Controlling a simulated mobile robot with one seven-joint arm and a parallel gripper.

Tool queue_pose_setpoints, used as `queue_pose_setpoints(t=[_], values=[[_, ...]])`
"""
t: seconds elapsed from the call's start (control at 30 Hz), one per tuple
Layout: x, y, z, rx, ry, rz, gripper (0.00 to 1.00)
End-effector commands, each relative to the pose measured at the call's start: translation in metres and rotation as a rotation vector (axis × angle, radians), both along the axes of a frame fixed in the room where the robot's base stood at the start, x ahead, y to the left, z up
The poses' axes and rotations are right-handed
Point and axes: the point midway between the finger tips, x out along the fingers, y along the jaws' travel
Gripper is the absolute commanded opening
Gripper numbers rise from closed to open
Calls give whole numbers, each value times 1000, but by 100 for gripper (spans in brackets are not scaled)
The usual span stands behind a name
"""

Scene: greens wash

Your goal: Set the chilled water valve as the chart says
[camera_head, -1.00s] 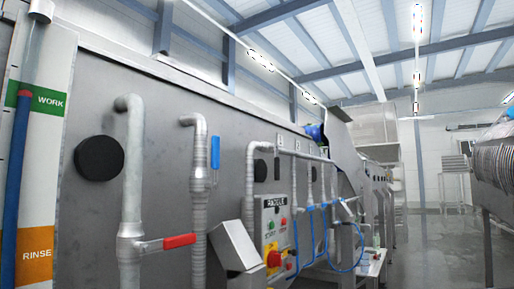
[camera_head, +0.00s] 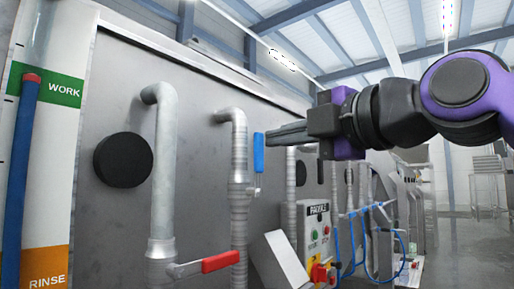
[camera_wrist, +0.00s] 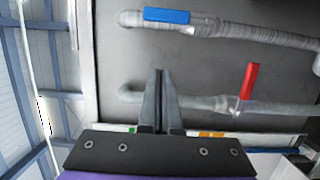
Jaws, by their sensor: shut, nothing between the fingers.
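A blue lever (camera_head: 258,153) stands upright on a ribbed pipe (camera_head: 238,195), in line with it. It also shows lying along its pipe in the wrist view (camera_wrist: 167,15). A red lever (camera_head: 220,262) sticks out crosswise from a smooth nearer pipe (camera_head: 163,180); the wrist view shows it crosswise too (camera_wrist: 249,80). My gripper (camera_head: 270,134) is shut and empty, pointing left. Its tips look close to the blue lever in the head view, but the wrist view shows them (camera_wrist: 160,75) apart from both levers.
A strip with a green WORK band (camera_head: 45,84) and an orange RINSE band (camera_head: 40,272) stands at far left, with a red-topped blue tube (camera_head: 20,170) before it. A black disc (camera_head: 123,160) is on the steel wall. A control box (camera_head: 316,235) and blue hoses are further right.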

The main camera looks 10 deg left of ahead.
Motion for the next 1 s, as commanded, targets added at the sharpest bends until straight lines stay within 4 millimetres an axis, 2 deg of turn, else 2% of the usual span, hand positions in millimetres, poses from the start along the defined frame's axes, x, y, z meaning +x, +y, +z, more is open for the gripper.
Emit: queue_pose_setpoints(t=[0.43, 0.7, 1.0], values=[[52, 75, 0, -4, 3, 2, 0], [81, 61, 1, 2, 4, 1, 0], [91, 57, -1, -1, 4, -1, 0]])
